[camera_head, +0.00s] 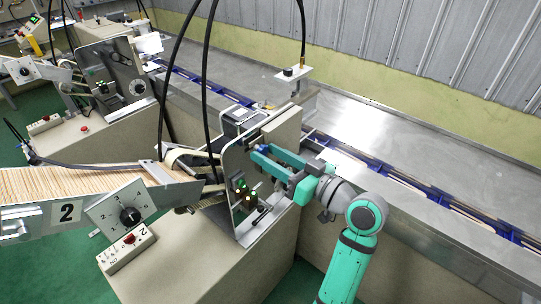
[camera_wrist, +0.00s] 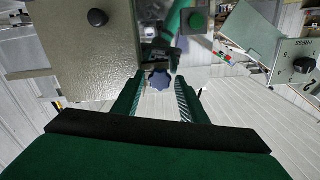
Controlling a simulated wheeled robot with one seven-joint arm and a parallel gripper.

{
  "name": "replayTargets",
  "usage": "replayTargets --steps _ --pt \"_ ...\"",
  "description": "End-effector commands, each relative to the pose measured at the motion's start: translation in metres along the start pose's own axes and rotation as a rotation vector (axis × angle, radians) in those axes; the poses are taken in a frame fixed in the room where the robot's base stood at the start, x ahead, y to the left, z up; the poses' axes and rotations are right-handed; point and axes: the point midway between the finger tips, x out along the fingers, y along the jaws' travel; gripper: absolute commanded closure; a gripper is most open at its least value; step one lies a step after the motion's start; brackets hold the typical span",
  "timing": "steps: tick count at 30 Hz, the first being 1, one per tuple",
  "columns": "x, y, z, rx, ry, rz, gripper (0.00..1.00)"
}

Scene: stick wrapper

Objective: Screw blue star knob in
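The blue star knob (camera_wrist: 159,79) shows in the wrist view, at the lower edge of the machine's metal parts. My gripper (camera_wrist: 159,87) is open, with one ridged finger on each side of the knob. The knob appears between or just beyond the fingertips, with a visible gap on both sides. I cannot tell its exact depth. In the head view, my teal gripper (camera_head: 257,155) reaches left to the wrapping machine's metal side plate (camera_head: 238,168).
A beige box with a black knob (camera_wrist: 97,18) is at the upper left of the wrist view. In the head view, the stick tray (camera_head: 60,185) and dial panel (camera_head: 130,215) stand left, and a metal conveyor table (camera_head: 370,130) runs behind.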

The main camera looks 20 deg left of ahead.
Motion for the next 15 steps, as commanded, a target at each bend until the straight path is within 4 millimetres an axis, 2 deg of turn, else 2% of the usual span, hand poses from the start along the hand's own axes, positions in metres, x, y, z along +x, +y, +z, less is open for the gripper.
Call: replayTargets --steps 6,15 --pt "-0.0001 0.0000 -0.0001 -0.157 0.000 0.000 0.61" --pt "0.0002 0.0000 -0.0001 -0.166 0.000 0.000 0.61"
